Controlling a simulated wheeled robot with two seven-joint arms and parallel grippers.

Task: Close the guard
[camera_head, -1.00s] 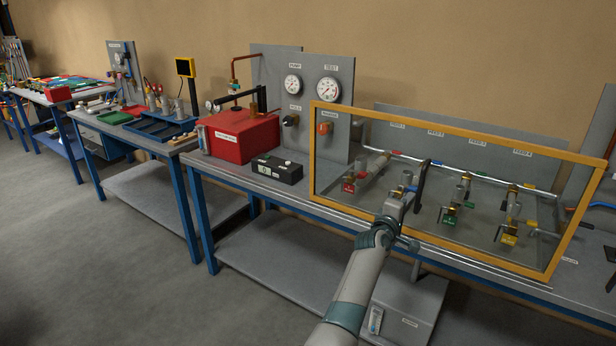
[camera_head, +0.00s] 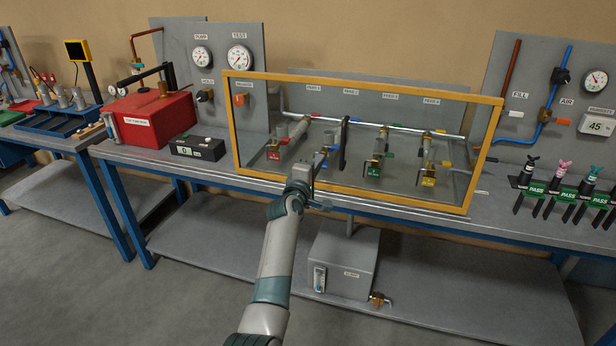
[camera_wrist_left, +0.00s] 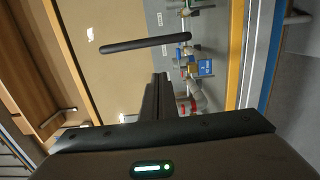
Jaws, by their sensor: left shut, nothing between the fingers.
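The guard is a clear panel in a yellow-orange frame (camera_head: 365,86). It stands roughly upright in front of several valves with coloured tags on the bench, and its lower edge is near the bench front. A black bar handle (camera_head: 344,142) is on the panel near its middle. My left gripper (camera_head: 320,163) is shut and empty, in front of the panel, just left of and below the handle. In the left wrist view the handle (camera_wrist_left: 145,44) lies ahead of the shut fingers (camera_wrist_left: 156,90), with a gap between. The frame (camera_wrist_left: 235,55) runs along the right there. My right gripper is out of view.
A red box (camera_head: 150,120) and a small black meter (camera_head: 198,148) stand on the bench left of the guard. A grey box (camera_head: 345,262) sits on the lower shelf.

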